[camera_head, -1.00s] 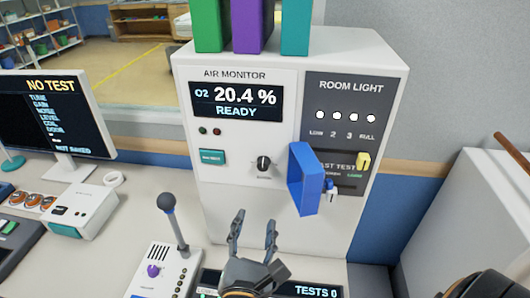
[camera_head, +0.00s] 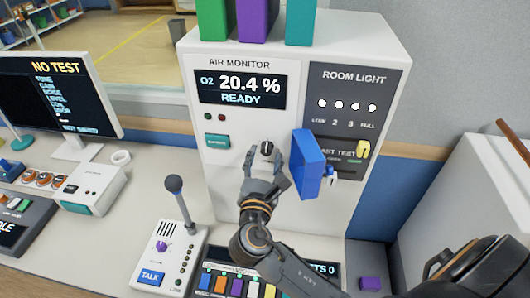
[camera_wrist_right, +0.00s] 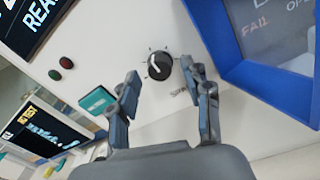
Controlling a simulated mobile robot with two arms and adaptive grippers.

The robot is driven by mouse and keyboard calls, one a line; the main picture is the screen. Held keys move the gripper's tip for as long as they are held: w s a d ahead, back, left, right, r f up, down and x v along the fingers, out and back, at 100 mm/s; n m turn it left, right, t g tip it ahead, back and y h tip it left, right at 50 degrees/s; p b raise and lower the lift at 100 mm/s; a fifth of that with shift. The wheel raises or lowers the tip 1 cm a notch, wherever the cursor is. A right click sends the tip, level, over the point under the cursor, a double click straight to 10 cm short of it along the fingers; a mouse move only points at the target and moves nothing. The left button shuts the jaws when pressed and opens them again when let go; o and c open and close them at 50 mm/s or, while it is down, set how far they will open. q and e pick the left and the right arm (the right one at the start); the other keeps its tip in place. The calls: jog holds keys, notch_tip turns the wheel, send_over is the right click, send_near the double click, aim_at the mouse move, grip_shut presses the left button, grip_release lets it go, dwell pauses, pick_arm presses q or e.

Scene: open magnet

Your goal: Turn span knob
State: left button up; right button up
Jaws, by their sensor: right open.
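The span knob (camera_head: 266,149) is a small black dial with a white pointer line on the white air monitor panel (camera_head: 225,172), below the O2 display (camera_head: 239,88). In the right wrist view the knob (camera_wrist_right: 159,66) sits just beyond and between the fingertips. My right gripper (camera_head: 264,161) is open and empty, just below and in front of the knob; its fingers (camera_wrist_right: 160,82) are spread around the line to the knob. I cannot tell whether a finger touches it. The label under the knob is hidden in the head view. My left gripper is not in view.
A blue box-like frame (camera_head: 307,164) sticks out from the panel just right of my right gripper. A teal button (camera_head: 217,141) is left of the knob. A microphone stalk (camera_head: 177,205) and a talk box (camera_head: 165,255) stand on the desk below.

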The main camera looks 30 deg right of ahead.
jog(key=shift+w+d+f, duration=0.15)
jog(key=shift+w+d, duration=0.15)
jog(key=shift+w, duration=0.15)
jog(key=shift+s+a, duration=0.1)
grip_shut()
jog(key=m+b, duration=0.2)
jog(key=m, duration=0.2)
jog(key=shift+f, duration=0.1)
jog(key=shift+r+m, duration=0.2)
jog(key=shift+m, duration=0.7)
grip_release()
